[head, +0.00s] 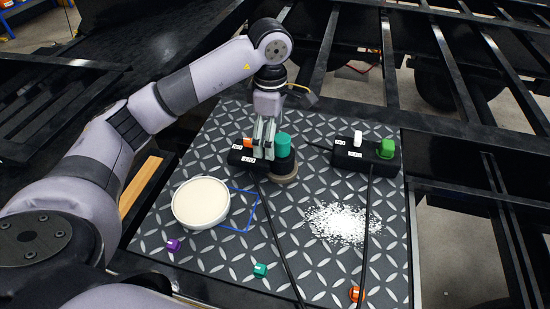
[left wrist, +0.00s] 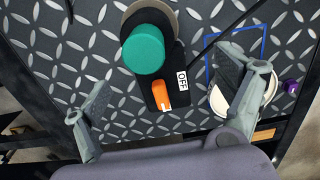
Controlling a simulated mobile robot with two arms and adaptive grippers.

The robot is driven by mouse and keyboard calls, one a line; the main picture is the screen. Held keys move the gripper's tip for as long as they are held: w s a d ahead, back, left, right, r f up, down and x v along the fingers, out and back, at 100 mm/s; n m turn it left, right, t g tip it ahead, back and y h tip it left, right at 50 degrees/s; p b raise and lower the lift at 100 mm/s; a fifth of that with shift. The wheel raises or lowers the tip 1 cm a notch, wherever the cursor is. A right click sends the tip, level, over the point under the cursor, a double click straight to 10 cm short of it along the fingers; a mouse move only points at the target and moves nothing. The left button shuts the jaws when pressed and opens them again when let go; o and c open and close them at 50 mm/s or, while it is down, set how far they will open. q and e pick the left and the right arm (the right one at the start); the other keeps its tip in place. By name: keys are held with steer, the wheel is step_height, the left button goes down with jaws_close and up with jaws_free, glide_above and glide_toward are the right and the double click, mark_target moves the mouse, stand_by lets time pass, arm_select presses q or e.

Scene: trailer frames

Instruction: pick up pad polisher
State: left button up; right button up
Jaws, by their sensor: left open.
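The pad polisher (head: 283,146), a teal cylindrical handle on a round beige-grey pad, stands on the dark diamond-plate table (head: 310,180). In the left wrist view the polisher (left wrist: 143,50) is at upper middle, with part of its pad showing behind the handle. My left gripper (head: 265,138) points down just left of the handle in the head view. Its fingers are spread and empty; in the left wrist view the gripper (left wrist: 165,80) straddles the handle and an orange switch below it. Whether a finger touches the polisher cannot be told. My right gripper is not seen.
A black switch box (head: 245,158) marked OFF sits close beside the polisher. A second box (head: 365,153) with white and green switches is to the right. A cream-filled bowl (head: 180,212), a blue square outline (head: 243,230), white granules (head: 342,223), cables and small coloured blocks occupy the front.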

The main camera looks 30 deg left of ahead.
mark_target(284, 170)
arm_select(q)
step_height(284, 170, down, 3)
steer(key=shift+f, duration=0.1)
steer(key=shift+w+f+p, duration=0.1)
steer(key=shift+f+p, duration=0.45)
steer(key=shift+p, duration=0.1)
steer(key=f, duration=0.1)
steer(key=f+p, duration=0.1)
steer(key=f, duration=0.1)
steer(key=shift+w+d+f, duration=0.1)
steer(key=shift+w+f, duration=0.15)
steer(key=shift+f, duration=0.4)
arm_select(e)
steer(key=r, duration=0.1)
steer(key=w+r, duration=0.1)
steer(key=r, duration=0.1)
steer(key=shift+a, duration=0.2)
arm_select(q)
steer(key=shift+c, duration=0.2)
steer(key=shift+c, duration=0.6)
steer(key=c, duration=1.9)
steer(key=shift+w+r, duration=0.15)
